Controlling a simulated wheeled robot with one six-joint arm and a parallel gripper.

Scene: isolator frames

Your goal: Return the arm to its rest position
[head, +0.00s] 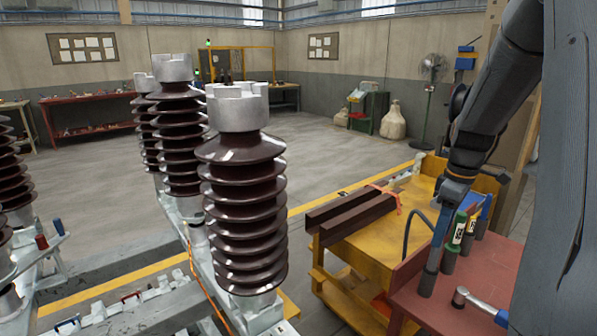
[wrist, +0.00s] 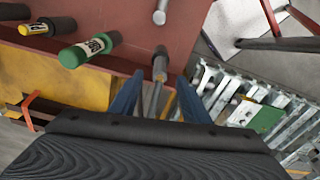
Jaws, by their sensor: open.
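My arm (head: 490,90) comes down from the upper right in the head view, bent at the elbow. My gripper (wrist: 157,92) points down towards the red bench top (head: 480,270). Its two blue fingers are spread apart in the wrist view. A slim upright tool with a brownish end (wrist: 160,66) shows beyond and between the fingertips. I cannot tell whether the fingers touch it. In the head view the gripper and that tool line up and partly merge, so the exact gap is unclear.
A green-capped cylinder (head: 456,232) and a yellow one (head: 471,228) stand close by the gripper. A blue-handled tool (head: 482,306) lies nearer. A yellow cart (head: 375,235) with dark bars adjoins. Tall brown insulators (head: 243,200) stand left; open floor lies behind.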

